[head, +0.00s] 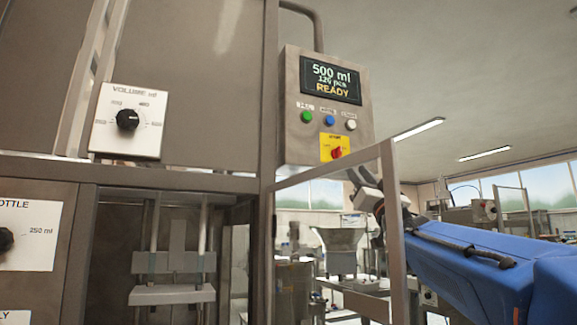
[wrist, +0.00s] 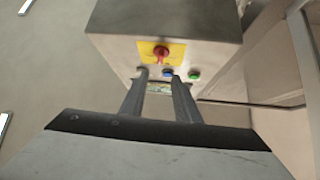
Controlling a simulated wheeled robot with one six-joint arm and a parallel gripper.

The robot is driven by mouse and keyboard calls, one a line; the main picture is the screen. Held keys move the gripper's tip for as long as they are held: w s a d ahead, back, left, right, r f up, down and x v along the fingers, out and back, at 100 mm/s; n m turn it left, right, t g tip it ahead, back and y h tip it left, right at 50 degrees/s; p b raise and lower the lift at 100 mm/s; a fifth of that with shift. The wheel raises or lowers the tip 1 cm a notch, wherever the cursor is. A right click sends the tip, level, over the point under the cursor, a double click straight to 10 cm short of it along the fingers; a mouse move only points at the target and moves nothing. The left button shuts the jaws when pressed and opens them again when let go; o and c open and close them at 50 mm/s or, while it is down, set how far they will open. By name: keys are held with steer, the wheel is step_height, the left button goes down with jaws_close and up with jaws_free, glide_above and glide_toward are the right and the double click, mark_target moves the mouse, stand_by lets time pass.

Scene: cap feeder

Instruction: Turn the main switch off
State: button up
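The main switch (head: 337,153) is a red rotary knob on a yellow plate, low on the front of the grey control box (head: 290,105). The plate's small lettering and the knob's exact setting are too small to read. The switch also shows in the wrist view (wrist: 161,53), where the box appears upside down. My gripper (head: 354,178) is just below and right of the switch in the head view, apart from it. In the wrist view my gripper (wrist: 160,74) has its two fingers spread with an empty gap between them, pointing at the box face.
The box screen (head: 331,80) reads 500 ml, 120 pcs, READY. Green (head: 306,117), blue (head: 329,119) and white (head: 351,124) buttons sit above the switch. A metal frame post (head: 391,230) stands in front of my arm. A volume dial (head: 128,120) is on the left panel.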

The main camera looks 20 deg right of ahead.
mark_target(341, 149)
steer(key=x, duration=1.1)
jaws_close()
